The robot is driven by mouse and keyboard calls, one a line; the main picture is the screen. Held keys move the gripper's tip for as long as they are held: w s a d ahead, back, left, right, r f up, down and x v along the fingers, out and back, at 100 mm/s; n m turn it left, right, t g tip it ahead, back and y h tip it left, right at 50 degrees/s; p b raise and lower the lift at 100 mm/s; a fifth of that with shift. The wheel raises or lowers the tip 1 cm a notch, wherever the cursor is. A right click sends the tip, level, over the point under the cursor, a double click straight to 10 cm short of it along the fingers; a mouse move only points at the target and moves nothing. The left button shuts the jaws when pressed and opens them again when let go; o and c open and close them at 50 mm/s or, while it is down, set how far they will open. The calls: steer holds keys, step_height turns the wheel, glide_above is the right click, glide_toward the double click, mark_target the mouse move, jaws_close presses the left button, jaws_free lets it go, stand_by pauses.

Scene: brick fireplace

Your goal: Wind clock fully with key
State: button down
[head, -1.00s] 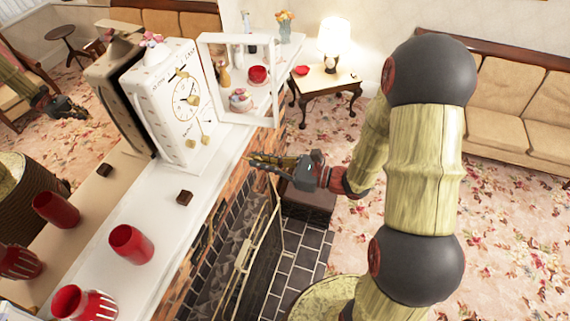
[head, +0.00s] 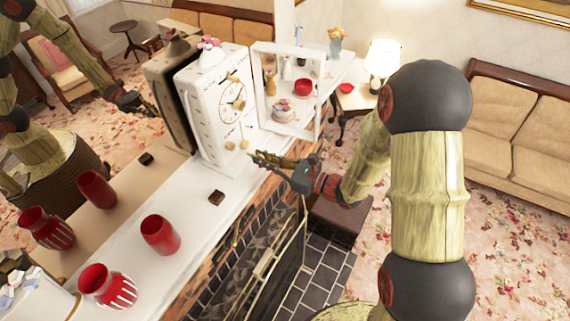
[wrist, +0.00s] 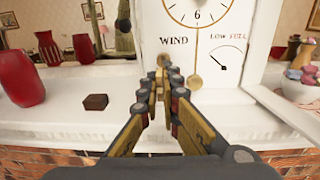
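The white clock (head: 212,110) stands on the mantel, its face turned towards my gripper. In the wrist view the clock front (wrist: 248,95) shows the word WIND and a LOW–FULL gauge (wrist: 227,56), its needle slanting towards the LOW side. A small gold key (wrist: 162,60) sits below WIND, partly behind my fingertips; the head view also shows it (head: 230,145). My gripper (wrist: 162,76) has its fingertips drawn together with nothing visible between them. In the head view my gripper (head: 252,156) is just in front of the clock's lower front, seemingly apart from the key.
A gold pendulum disc (wrist: 195,82) hangs right of the key. A small dark box (head: 216,197) and red vases (head: 161,235) stand on the white mantel (head: 185,208). A mirror backs the mantel.

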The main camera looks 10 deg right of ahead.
mark_target(252, 155)
steer(key=x, duration=0.3)
steer(key=shift+w+a, duration=0.1)
steer(key=shift+w, duration=0.05)
steer(key=shift+w+a, duration=0.15)
steer(key=shift+v, duration=1.25)
steer(key=shift+a, duration=0.1)
stand_by(0.9)
steer(key=shift+x, duration=1.25)
steer(key=shift+w+f+b, duration=0.1)
steer(key=shift+f+b, duration=0.05)
steer(key=shift+b, duration=0.4)
stand_by(0.5)
steer(key=shift+b+x, duration=0.3)
steer(key=shift+x, duration=1.3)
stand_by(0.7)
